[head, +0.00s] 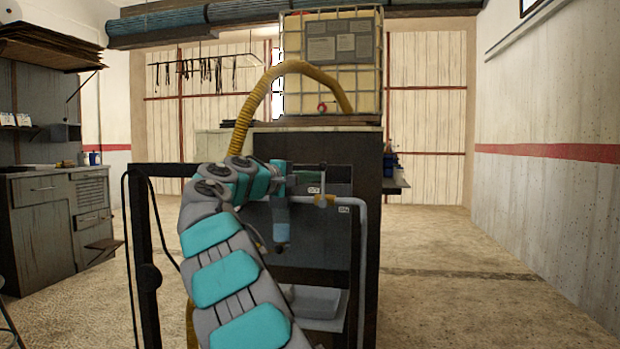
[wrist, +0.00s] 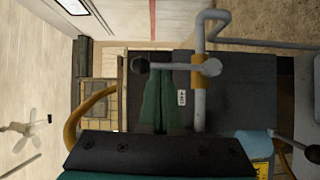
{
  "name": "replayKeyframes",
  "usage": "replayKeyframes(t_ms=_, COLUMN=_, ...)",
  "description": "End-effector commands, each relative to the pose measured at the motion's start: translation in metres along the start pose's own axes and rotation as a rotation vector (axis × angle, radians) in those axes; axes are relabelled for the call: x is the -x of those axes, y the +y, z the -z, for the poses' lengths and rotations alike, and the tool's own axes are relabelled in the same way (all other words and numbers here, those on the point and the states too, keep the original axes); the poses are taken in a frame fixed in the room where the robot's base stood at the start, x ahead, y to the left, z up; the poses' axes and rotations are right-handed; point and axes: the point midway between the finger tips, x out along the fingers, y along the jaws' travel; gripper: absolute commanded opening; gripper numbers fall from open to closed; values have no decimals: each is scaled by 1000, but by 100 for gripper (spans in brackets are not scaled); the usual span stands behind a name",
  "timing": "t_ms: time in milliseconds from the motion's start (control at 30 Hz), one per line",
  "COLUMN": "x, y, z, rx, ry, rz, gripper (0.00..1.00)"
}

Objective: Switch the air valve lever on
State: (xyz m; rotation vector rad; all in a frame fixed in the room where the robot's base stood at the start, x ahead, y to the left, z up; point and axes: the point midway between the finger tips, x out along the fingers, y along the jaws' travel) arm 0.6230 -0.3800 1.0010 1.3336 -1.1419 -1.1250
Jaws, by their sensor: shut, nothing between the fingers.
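The air valve has a yellow body (head: 325,200) on a grey pipe that runs sideways there; it also shows in the wrist view (wrist: 206,72). Its grey lever (wrist: 180,66) points upward, across the pipe, and ends in a dark knob. Small labels sit beside the valve; their words are too small to read surely. My gripper (head: 318,167) reaches in from the left at the lever's upper part. In the wrist view its green fingers (wrist: 166,100) are shut and empty, and the lever crosses in front of their tips. I cannot tell whether they touch.
The grey pipe (head: 361,250) bends down at the right of the valve. A blue cylinder (head: 281,220) hangs below my wrist. A yellow hose (head: 247,110) arches behind my arm. A caged tank (head: 362,50) stands on top. Floor at the right is clear.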

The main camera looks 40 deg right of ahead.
Motion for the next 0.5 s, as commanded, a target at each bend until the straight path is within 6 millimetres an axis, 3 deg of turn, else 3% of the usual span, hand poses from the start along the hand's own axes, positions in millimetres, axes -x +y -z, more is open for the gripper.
replayKeyframes(t_ms=500, x=-6, y=6, z=-10, rx=-139, ry=1, rz=92, gripper=0)
